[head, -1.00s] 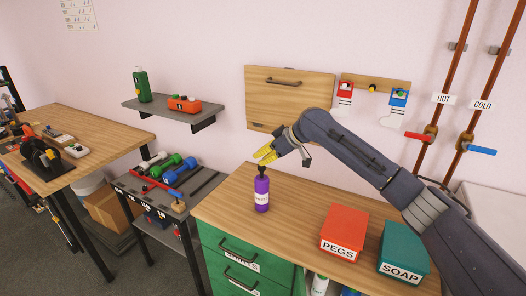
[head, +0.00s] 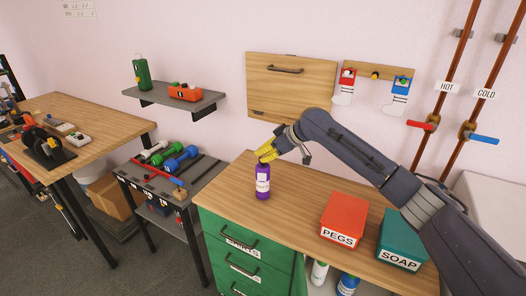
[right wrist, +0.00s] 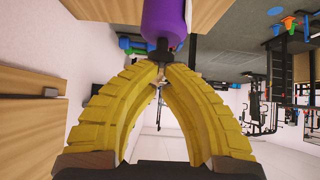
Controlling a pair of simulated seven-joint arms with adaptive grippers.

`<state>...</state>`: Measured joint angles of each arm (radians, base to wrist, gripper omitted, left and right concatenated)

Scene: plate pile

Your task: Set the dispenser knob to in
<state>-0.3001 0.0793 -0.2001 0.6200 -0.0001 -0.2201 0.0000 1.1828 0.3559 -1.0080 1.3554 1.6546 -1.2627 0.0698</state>
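The dispenser is a purple bottle (head: 263,184) with a pale label, upright on the wooden counter near its left edge. My right gripper (head: 266,154) is at its top and hides the knob in the head view. In the right wrist view the bottle (right wrist: 170,20) is at the top, with its dark knob (right wrist: 163,49) below it. The yellow fingertips of the right gripper (right wrist: 165,67) come close together at the knob and look shut on it. Whether the knob is in or out cannot be made out. My left gripper is not in view.
A red PEGS box (head: 343,217) and a teal SOAP box (head: 401,238) stand to the right on the counter (head: 300,215), under my right arm. A wooden panel (head: 290,85) is on the wall behind. The counter around the bottle is clear.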

